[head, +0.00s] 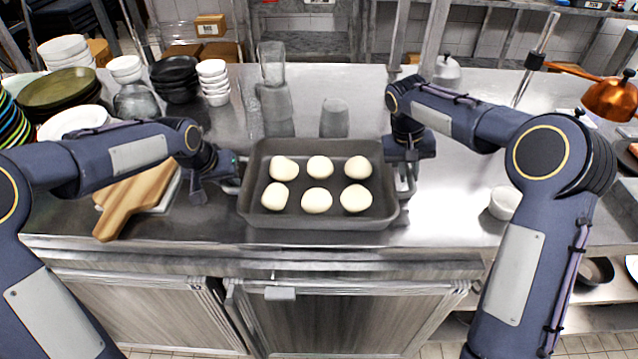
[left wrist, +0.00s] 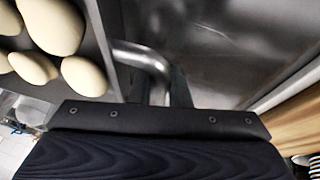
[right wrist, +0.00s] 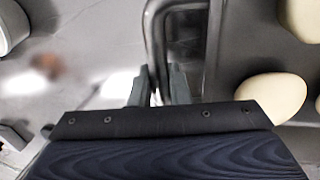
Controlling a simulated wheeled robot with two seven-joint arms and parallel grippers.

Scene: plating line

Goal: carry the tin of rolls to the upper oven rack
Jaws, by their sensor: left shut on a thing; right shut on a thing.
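The tin (head: 320,222) is a dark grey rectangular pan with a handle at each end. It holds several pale round rolls (head: 317,200) in two rows and looks level. It is over the front part of the steel counter; I cannot tell whether it touches the top. My left gripper (head: 230,187) is shut on the tin's left handle, which shows in the left wrist view (left wrist: 145,56). My right gripper (head: 406,187) is shut on the right handle, which shows between the fingers in the right wrist view (right wrist: 154,35). No oven rack is recognisable.
A wooden board (head: 130,205) lies left of the tin. Clear glasses (head: 334,118) stand just behind it. Stacked bowls and plates (head: 75,95) fill the back left. A small white bowl (head: 504,202) and a copper lamp (head: 610,98) are to the right.

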